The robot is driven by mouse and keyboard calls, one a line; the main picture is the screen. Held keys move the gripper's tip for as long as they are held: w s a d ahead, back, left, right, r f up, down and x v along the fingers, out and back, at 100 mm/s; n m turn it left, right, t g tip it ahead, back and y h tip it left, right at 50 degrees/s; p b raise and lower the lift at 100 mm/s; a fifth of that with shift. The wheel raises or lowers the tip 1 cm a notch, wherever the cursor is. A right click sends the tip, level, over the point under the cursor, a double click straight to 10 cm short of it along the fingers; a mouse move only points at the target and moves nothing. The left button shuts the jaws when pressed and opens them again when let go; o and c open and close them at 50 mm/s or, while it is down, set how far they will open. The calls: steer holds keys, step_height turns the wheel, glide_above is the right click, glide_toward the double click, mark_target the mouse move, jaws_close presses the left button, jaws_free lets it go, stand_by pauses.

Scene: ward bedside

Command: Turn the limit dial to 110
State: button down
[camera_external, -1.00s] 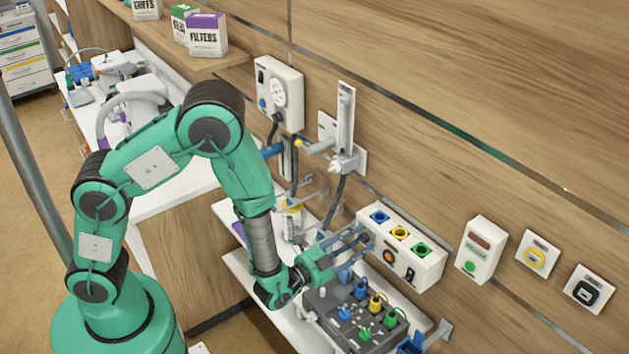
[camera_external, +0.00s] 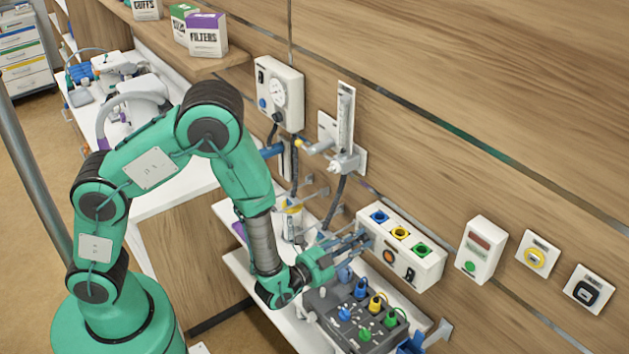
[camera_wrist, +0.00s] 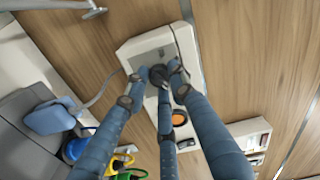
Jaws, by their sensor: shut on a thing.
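A white wall box (camera_external: 430,262) with blue, yellow and green sockets on top is on the wooden wall. Its front has an orange round part (camera_external: 389,256) and a black switch (camera_external: 410,275). My three-fingered gripper (camera_external: 362,239) is at the left end of the box's front. In the wrist view the blue fingers (camera_wrist: 157,78) are shut on a small dark dial (camera_wrist: 157,72) on the box's grey panel (camera_wrist: 146,58). The fingers cover most of the dial, and no scale or pointer reading can be made out.
Below the box, a grey unit (camera_external: 335,317) with coloured plugs stands on a white shelf. To the right are a white display box (camera_external: 481,249) and wall plates with yellow (camera_external: 537,254) and black (camera_external: 587,289) parts. A gauge unit (camera_external: 279,94) hangs to the upper left.

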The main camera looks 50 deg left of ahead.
steer(key=shift+f+n+b, duration=0.15)
steer(key=shift+n+b, duration=0.15)
steer(key=shift+b, duration=0.05)
steer(key=n+b, duration=0.7)
steer(key=n, duration=0.1)
steer(key=shift+a+f, duration=0.1)
steer(key=shift+f, duration=0.05)
steer(key=shift+s, duration=0.1)
steer(key=c, duration=1.6)
jaws_free()
steer(key=shift+o, duration=0.7)
steer(key=s, duration=1.2)
